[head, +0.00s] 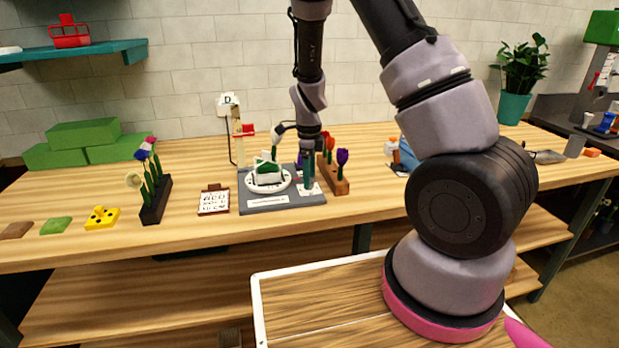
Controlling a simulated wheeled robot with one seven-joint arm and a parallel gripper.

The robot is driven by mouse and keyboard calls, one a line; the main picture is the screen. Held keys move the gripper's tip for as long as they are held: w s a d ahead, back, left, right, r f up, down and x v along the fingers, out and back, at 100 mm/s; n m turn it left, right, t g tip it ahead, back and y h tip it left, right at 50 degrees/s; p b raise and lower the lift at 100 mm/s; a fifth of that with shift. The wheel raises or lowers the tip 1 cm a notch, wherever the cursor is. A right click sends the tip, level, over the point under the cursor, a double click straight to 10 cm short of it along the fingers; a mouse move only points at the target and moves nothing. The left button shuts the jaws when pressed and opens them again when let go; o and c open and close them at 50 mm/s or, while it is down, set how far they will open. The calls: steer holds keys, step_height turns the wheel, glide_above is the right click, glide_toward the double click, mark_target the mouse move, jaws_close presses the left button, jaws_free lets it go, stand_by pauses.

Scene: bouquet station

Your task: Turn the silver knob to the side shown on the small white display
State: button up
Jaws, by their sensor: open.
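A grey base plate (282,203) lies on the wooden workbench and carries a white round dial (287,181) with a green and white block on it. My gripper (308,186) points down over the right part of this plate, its teal fingers close to the surface. The gap between the fingers is too small to make out. I cannot pick out a silver knob; my gripper may hide it. A small white panel (228,100) with a dark mark like a D is on the wall behind. A white label (268,200) sits on the plate's front.
A dark holder (155,205) with flowers stands left of the plate, and a wooden holder (338,186) with tulips close to its right. A clipboard (214,201) lies between the plate and the dark holder. Green blocks (83,133) are at the back left.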

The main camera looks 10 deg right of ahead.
steer(key=shift+f, duration=0.55)
jaws_close()
